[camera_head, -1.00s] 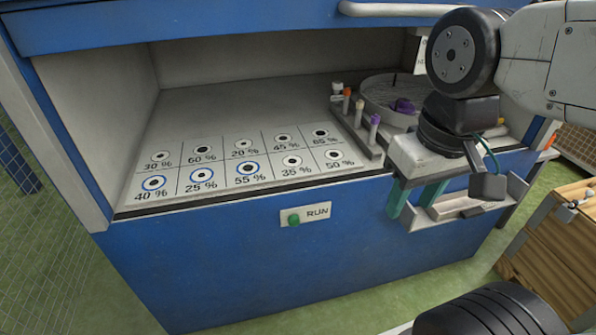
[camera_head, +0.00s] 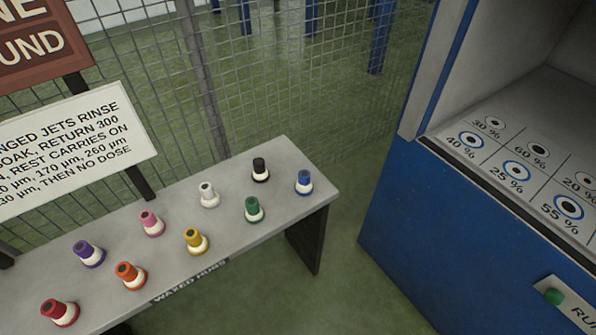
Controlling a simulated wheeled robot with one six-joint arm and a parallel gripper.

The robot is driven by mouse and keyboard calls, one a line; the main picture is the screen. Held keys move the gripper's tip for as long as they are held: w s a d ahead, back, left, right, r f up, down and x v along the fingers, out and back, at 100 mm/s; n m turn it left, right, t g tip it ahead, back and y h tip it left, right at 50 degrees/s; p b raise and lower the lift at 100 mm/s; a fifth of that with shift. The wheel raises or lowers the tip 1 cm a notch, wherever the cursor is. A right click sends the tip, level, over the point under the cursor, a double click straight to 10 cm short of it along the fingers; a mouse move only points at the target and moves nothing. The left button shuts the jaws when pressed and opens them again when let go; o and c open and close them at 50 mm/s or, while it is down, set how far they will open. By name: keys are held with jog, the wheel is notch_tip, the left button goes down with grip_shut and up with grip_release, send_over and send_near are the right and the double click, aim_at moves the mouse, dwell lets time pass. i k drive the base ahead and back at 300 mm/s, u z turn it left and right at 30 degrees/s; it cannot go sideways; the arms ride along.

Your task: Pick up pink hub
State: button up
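The pink hub (camera_head: 151,222) stands upright on the grey bench (camera_head: 268,158), toward the back row. It has a pink top on a wider whitish base. The purple hub is to its left and the white hub to its right. My gripper is outside the current view, so its state does not show.
Nearby on the bench stand purple (camera_head: 88,253), orange (camera_head: 130,275), yellow (camera_head: 195,240), white (camera_head: 208,194), red (camera_head: 59,312), green (camera_head: 254,209), black (camera_head: 260,169) and blue (camera_head: 304,181) hubs. A sign (camera_head: 70,150) and mesh fence (camera_head: 240,80) stand behind. A blue cabinet (camera_head: 430,220) is at right.

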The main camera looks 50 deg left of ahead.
aim_at(154, 226)
jog(key=u, duration=2.8)
jog(key=k, duration=0.6)
jog(key=u, duration=0.8)
jog(key=i, duration=1.35)
jog(key=z, duration=0.25)
